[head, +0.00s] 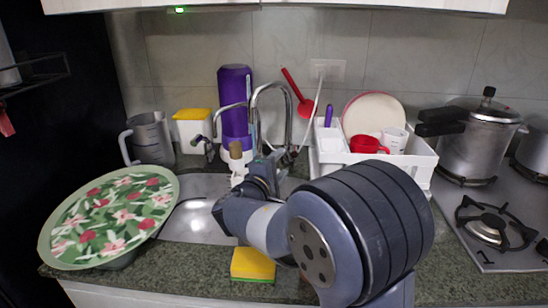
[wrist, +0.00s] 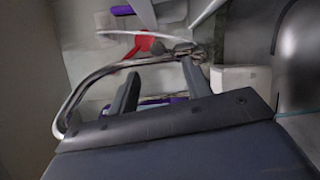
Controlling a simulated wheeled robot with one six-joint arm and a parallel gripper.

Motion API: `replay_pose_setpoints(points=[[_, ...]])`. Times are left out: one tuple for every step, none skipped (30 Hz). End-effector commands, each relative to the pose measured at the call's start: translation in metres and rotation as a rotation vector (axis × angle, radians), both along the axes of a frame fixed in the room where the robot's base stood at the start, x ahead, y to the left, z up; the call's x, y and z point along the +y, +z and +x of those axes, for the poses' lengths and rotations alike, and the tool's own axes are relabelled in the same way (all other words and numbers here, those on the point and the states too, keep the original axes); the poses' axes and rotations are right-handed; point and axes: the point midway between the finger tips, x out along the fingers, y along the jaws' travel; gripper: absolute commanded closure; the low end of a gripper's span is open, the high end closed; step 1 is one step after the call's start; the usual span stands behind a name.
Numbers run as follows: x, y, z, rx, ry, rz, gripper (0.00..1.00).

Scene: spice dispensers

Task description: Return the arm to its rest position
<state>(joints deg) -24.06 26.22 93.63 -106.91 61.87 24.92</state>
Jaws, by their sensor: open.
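My arm (head: 360,235) reaches from the front right over the counter toward the sink. My gripper (wrist: 160,68) is open in the wrist view, its two dark fingers apart with nothing held between them. In the head view the gripper (head: 264,168) is small and partly hidden by my arm, close in front of the faucet. The chrome faucet (head: 256,98) appears as a curved pipe (wrist: 82,82) beside and beyond the fingers in the wrist view. I cannot tell whether they touch.
A floral tray (head: 110,215) sits at the left, and a yellow sponge (head: 252,265) lies at the counter's front. A purple bottle (head: 235,110) stands behind the sink. A white dish rack (head: 420,165) and a pressure cooker (head: 478,145) are at the right. A stove burner (head: 488,230) is below the cooker.

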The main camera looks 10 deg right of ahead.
Motion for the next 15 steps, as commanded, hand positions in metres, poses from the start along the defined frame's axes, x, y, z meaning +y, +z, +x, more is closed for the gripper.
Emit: replay_pose_setpoints(points=[[-0.002,0.0,0.002,0.0,-0.001,0.0,0.53],[-0.003,0.0,0.004,0.001,-0.002,0.0,0.53],[-0.005,0.0,0.007,0.001,-0.002,0.0,0.53],[-0.008,0.0,0.01,0.001,-0.002,0.0,0.53],[-0.01,0.0,0.014,0.0,-0.003,0.0,0.53],[-0.014,0.0,0.019,0.0,-0.004,0.0,0.53],[-0.017,0.0,0.024,0.0,-0.004,0.0,0.53],[-0.02,0.0,0.029,0.001,-0.004,0.001,0.53],[-0.025,0.0,0.035,0.0,-0.005,0.0,0.53],[-0.028,0.0,0.04,0.0,-0.004,0.0,0.53],[-0.031,0.0,0.045,0.001,-0.003,-0.001,0.53],[-0.036,0.0,0.052,0.0,-0.005,0.0,0.53],[-0.039,0.0,0.057,0.0,-0.004,0.0,0.53],[-0.042,-0.001,0.062,0.002,-0.004,0.0,0.53],[-0.047,0.0,0.068,0.0,-0.004,0.0,0.53]])
